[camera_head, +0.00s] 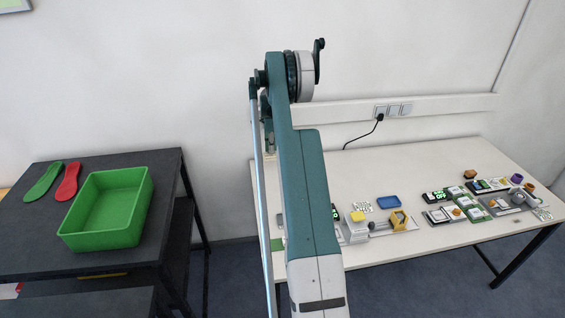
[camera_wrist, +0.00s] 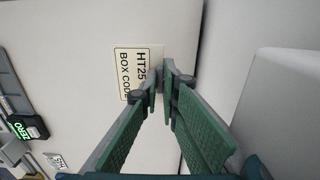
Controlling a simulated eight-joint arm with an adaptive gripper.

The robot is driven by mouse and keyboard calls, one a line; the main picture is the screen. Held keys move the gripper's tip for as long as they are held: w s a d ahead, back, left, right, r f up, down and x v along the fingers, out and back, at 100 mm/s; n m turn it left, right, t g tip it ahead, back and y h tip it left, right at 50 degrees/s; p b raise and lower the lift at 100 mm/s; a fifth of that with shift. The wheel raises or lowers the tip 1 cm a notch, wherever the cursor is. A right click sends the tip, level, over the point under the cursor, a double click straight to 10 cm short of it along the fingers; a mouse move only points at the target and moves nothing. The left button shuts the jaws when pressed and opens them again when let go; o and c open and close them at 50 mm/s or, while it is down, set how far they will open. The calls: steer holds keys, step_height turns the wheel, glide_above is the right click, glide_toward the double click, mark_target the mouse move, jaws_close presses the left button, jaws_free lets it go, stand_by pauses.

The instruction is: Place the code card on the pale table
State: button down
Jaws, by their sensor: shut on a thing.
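The code card (camera_wrist: 132,72) is a small cream label with "HT25" and "BOX CODE" in black print. It shows in the wrist view at the tips of my gripper (camera_wrist: 163,82). The green-padded fingers are shut on the card's near edge, and the fingertips cover part of it. The pale table (camera_wrist: 75,30) fills the background behind the card; I cannot tell whether the card touches it. In the head view the pale table (camera_head: 440,155) stands at the right, and my arm hides the card and gripper.
A device with a green ZERO display (camera_wrist: 28,127) sits at the wrist view's left edge. On the pale table are a blue tray (camera_head: 389,202), a yellow part (camera_head: 398,219) and several devices at right. A green bin (camera_head: 108,205) stands on the dark table (camera_head: 165,172). The pale table's back middle is clear.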

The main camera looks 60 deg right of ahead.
glide_above(272, 166)
steer(key=shift+f, duration=2.35)
steer(key=shift+f, duration=1.9)
steer(key=shift+f, duration=0.2)
steer(key=c, duration=2.6)
jaws_free()
steer(key=shift+r, duration=0.3)
step_height(272, 166, up, 12)
steer(key=shift+f, duration=0.1)
steer(key=shift+w, duration=0.1)
